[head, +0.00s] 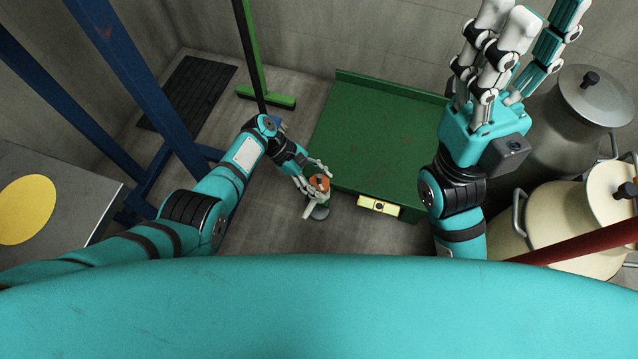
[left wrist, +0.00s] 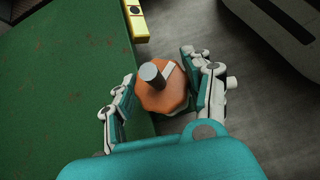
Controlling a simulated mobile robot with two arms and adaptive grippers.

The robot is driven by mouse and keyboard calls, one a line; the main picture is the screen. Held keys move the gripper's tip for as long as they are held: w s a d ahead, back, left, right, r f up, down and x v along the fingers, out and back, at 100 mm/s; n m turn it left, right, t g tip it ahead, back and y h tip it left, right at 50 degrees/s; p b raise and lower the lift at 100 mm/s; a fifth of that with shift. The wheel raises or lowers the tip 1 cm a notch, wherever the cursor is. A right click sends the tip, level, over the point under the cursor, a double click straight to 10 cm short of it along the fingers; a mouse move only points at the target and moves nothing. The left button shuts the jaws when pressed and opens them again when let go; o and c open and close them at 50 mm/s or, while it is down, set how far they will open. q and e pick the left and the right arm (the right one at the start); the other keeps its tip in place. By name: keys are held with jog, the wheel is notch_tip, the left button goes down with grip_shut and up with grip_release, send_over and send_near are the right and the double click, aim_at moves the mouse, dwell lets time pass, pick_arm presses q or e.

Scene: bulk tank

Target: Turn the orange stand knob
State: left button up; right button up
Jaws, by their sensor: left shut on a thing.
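The orange stand knob (head: 319,184) is a small lobed knob beside the front left corner of the green platform. In the left wrist view the knob (left wrist: 163,92) shows a grey post on top and a pale mark. My left gripper (head: 314,181) is shut on it, with fingers on both sides; the left wrist view shows the same gripper (left wrist: 163,95) around it. The stand below is mostly hidden; a grey foot (head: 319,212) shows on the floor. My right gripper (head: 515,55) is raised at the upper right, its fingers spread, open and empty.
The green platform (head: 375,135) lies just right of the knob, with a yellow box (head: 380,206) at its front edge. Metal cans (head: 595,95) stand right. A table (head: 85,205) is at left.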

pick_arm(q)
jog(key=shift+f+m+g+b, duration=0.2)
jog(key=shift+m+g+b, duration=0.35)
jog(key=shift+m, duration=0.25)
jog(key=shift+y, duration=0.3)
jog(key=o, duration=1.2)
jog(key=shift+r, duration=0.1)
jog(key=v, duration=1.2)
jog(key=shift+w, duration=0.1)
